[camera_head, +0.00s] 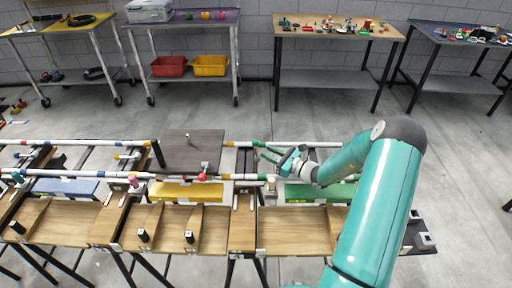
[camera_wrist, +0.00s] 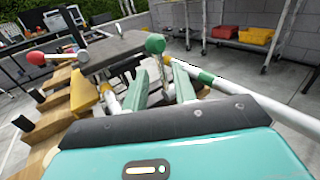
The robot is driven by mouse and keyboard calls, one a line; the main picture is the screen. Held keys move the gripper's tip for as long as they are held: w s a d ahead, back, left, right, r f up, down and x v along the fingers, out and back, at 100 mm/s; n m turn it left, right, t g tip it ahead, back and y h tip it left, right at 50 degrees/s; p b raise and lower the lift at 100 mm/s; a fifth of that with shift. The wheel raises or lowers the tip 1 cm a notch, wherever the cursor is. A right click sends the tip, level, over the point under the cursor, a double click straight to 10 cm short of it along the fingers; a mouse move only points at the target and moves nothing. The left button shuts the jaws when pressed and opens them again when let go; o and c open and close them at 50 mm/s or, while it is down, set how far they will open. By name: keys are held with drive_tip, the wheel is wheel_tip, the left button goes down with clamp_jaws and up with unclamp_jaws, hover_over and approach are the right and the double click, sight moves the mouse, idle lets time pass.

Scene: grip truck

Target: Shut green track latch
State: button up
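The green track latch shows in the wrist view as a green ball knob (camera_wrist: 155,44) on a short stem, just beyond my fingertips and roughly in line with the gap between them. My gripper (camera_wrist: 156,78) has its two teal fingers apart, with nothing held between them. In the head view my gripper (camera_head: 273,157) is over the rails above the green panel (camera_head: 318,192), reaching in from the right. I cannot make out the green knob in the head view; my gripper may hide it. Whether the fingers touch the knob is not clear.
White rails (camera_head: 90,174) run across the wooden track bench (camera_head: 290,229). A red knob (camera_head: 202,177) stands over the yellow panel (camera_head: 185,191); a grey plate (camera_head: 193,150) lies behind it. In the wrist view a white rail (camera_wrist: 255,98) passes close on the right. Tables stand along the back wall.

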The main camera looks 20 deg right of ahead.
sight(256, 147)
drive_tip(key=x, duration=0.6)
drive_tip(key=shift+w+a, duration=0.2)
clamp_jaws()
